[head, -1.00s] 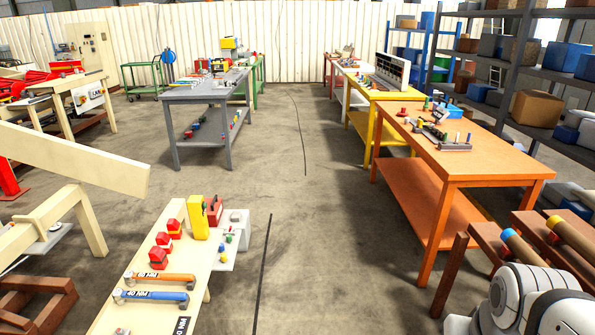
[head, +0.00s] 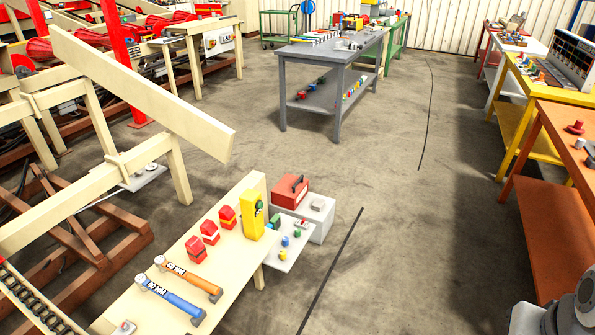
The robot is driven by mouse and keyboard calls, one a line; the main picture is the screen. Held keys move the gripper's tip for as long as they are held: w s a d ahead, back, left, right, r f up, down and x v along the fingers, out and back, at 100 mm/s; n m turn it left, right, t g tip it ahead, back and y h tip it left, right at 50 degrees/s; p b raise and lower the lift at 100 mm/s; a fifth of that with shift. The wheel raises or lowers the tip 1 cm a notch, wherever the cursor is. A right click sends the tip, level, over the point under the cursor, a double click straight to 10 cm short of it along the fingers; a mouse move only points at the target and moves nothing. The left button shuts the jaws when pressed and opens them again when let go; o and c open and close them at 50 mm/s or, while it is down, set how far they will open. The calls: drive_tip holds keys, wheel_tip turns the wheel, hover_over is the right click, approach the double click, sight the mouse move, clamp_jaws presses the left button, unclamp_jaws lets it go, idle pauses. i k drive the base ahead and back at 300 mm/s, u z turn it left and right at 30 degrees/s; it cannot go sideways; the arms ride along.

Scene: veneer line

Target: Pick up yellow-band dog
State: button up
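Three small red blocks that look like the dogs stand in a row on the cream bench (head: 160,318) in the head view. The far one (head: 227,217) seems to carry a yellowish band. The middle one (head: 209,232) seems to have a pale band. The band on the near one (head: 197,250) is hard to make out. All three stand upright, with nothing touching them. Only grey and white parts of my arm show at the lower right corner, well away from the blocks. My gripper cannot be made out.
A cream sloping beam (head: 150,95) rises at left. Open floor (head: 400,230) lies right of the bench.

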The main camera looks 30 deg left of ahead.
sight(228, 216)
drive_tip(key=u, duration=0.45)
drive_tip(key=i, duration=1.4)
drive_tip(key=u, duration=1.75)
drive_tip(key=i, duration=1.25)
drive_tip(key=u, duration=0.6)
